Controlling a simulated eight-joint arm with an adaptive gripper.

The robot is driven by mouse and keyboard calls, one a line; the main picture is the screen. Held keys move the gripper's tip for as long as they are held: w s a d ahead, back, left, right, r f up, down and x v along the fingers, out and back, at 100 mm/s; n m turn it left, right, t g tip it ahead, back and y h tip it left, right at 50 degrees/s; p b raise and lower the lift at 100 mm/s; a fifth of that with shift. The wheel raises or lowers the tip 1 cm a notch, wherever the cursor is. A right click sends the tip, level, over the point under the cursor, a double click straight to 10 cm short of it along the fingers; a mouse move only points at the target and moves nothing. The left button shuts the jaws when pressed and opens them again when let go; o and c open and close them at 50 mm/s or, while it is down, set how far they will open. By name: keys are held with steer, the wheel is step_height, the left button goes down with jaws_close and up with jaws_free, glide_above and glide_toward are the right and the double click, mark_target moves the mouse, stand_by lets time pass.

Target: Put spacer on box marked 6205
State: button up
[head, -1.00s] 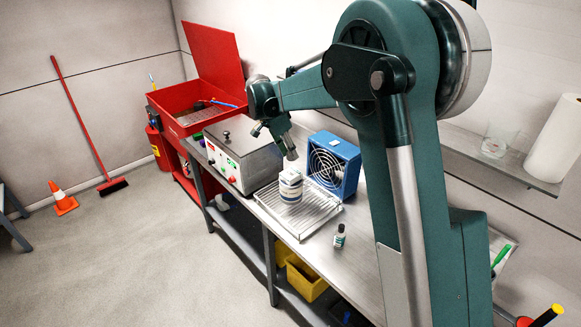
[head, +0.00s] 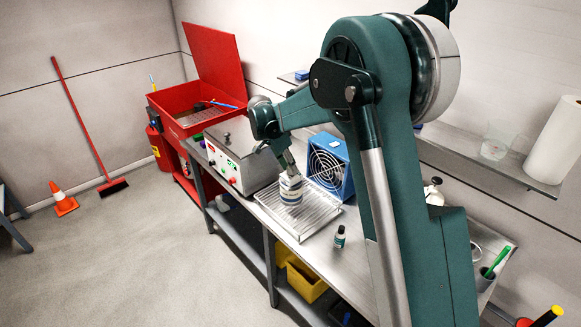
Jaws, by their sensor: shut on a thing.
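A small white stack with blue bands (head: 291,194) stands on the ribbed metal tray (head: 322,218) on the bench. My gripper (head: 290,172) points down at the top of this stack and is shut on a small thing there. The fingers and what they hold are too small to make out, so I cannot tell whether it is the spacer or part of the stack. No marking 6205 is readable, and I cannot pick out a separate spacer.
A blue fan unit (head: 330,164) stands close behind the tray. A grey machine with buttons (head: 238,158) is to its left, and a small dark bottle (head: 340,237) to its right. A red open-lidded basin (head: 195,108) is farther left. Bare bench lies around the bottle.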

steer(key=shift+f, duration=0.3)
steer(key=shift+f, duration=0.15)
steer(key=o, duration=0.9)
steer(key=shift+r, duration=0.2)
steer(key=v, duration=1.2)
steer(key=shift+f+b, duration=0.1)
steer(key=shift+b, duration=0.2)
